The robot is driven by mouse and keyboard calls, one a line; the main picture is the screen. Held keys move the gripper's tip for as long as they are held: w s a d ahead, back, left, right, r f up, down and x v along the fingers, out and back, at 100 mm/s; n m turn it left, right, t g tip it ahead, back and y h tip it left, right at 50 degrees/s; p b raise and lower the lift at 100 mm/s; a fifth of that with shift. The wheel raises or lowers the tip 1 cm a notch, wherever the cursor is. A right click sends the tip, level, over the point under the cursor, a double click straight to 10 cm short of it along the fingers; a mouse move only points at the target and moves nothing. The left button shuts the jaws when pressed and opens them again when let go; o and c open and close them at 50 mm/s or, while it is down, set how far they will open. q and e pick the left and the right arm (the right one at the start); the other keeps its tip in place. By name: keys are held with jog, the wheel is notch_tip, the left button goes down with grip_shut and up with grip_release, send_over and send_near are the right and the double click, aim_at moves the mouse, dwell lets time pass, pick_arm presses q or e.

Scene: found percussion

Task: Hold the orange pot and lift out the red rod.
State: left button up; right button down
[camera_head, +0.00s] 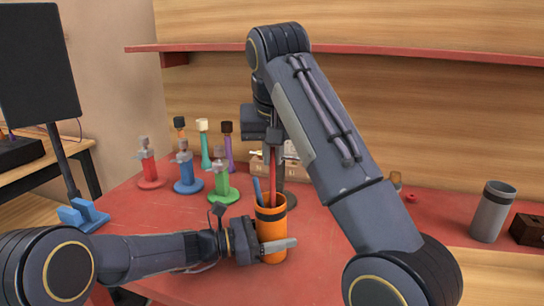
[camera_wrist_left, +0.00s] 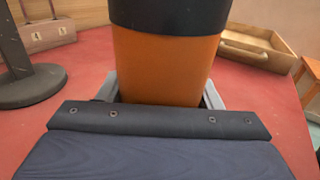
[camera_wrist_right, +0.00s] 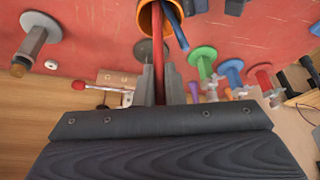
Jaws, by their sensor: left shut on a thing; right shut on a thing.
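The orange pot (camera_head: 271,226) with a dark band stands upright on the red table; it also fills the upper middle of the left wrist view (camera_wrist_left: 165,68). My left gripper (camera_head: 266,248) is shut around the pot's lower side, one finger showing across its front. The red rod (camera_head: 273,172) rises from the pot's mouth; in the right wrist view the rod (camera_wrist_right: 158,52) runs from the pot (camera_wrist_right: 150,16) to my right gripper (camera_wrist_right: 160,92). My right gripper is shut on the rod's upper part above the pot. A blue rod (camera_head: 257,190) leans in the same pot. The red rod's lower end is hidden inside.
Red (camera_head: 149,170), blue (camera_head: 187,175) and green (camera_head: 221,182) stands are to the left, with several upright mallets behind. A wooden tray (camera_wrist_left: 252,46) shows in the left wrist view.

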pick_arm(q)
jog(key=shift+f, duration=0.2)
jog(key=o, duration=1.2)
jog(key=shift+r, duration=0.1)
jog(key=shift+c, duration=0.2)
jog(key=shift+a, duration=0.1)
